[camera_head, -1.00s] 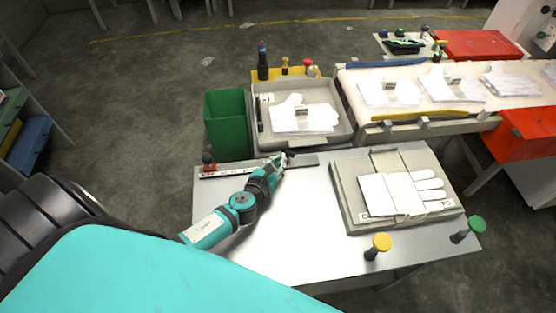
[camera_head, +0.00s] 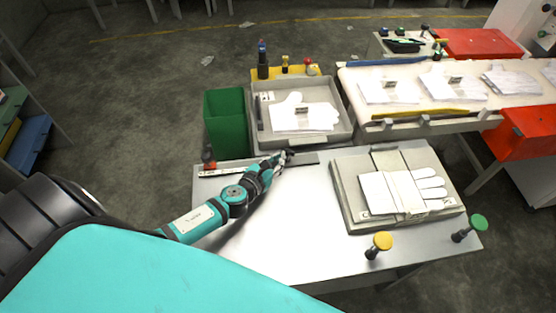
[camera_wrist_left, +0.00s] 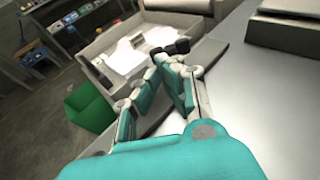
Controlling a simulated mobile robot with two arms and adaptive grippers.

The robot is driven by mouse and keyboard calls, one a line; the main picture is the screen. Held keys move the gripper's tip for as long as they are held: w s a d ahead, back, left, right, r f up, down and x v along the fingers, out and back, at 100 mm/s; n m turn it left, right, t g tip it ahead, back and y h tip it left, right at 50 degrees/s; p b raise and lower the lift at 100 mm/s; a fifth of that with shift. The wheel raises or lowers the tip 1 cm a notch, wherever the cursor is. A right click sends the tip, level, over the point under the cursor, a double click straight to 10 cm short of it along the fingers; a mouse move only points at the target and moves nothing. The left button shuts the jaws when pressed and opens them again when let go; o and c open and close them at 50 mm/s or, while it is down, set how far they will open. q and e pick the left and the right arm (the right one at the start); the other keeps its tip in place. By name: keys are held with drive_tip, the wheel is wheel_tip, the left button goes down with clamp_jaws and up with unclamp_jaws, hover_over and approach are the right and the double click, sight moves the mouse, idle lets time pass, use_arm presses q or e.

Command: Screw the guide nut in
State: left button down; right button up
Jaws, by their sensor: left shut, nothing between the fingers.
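My left gripper (camera_head: 279,160) is over the back part of the metal table, at the dark end of a flat bar (camera_head: 306,159). In the left wrist view its two teal fingers (camera_wrist_left: 172,64) converge at the tips, with nothing held between them. A small black knob-like part (camera_wrist_left: 180,46), possibly the guide nut, is just beyond the fingertips. It also shows as a dark spot in the head view (camera_head: 290,152). I cannot tell whether the fingertips touch it, and its thread is not visible. My right gripper is not in view.
A grey fixture (camera_head: 345,195) with a white glove (camera_head: 380,190) stands on the table's right. A grey tray (camera_head: 345,132) of gloves and a green bin (camera_head: 226,122) are behind. Yellow (camera_head: 382,241) and green (camera_head: 479,222) buttons line the front right. The table's middle is clear.

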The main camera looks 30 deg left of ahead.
use_arm(q)
drive_tip(key=shift+w+a+m+h+b, duration=0.1)
drive_tip(key=shift+a+m+h+b, duration=0.1)
drive_tip(key=shift+m+h+b, duration=0.3)
drive_tip(key=shift+w+a+f+m+h+b, duration=0.15)
drive_tip(key=shift+a+m+h+b, duration=0.1)
drive_tip(key=shift+m+h+b, duration=0.6)
drive_tip(key=m+g+h+b, duration=0.1)
drive_tip(key=b, duration=0.1)
drive_tip(key=m+h+b, duration=0.1)
drive_tip(key=h+b, duration=0.1)
drive_tip(key=w+a+m+g+h+b, duration=0.1)
drive_tip(key=m+h+b, duration=0.1)
drive_tip(key=shift+w+g, duration=0.1)
drive_tip(key=shift+g, duration=0.2)
drive_tip(key=shift+w+b, duration=0.35)
drive_tip(key=shift+b, duration=0.7)
drive_tip(key=shift+w+a+b, duration=0.15)
drive_tip(key=shift+w+b, duration=0.5)
drive_tip(key=shift+b, duration=0.05)
drive_tip(key=shift+w+b, duration=0.4)
drive_tip(key=shift+w, duration=0.15)
drive_tip(key=shift+s, duration=0.1)
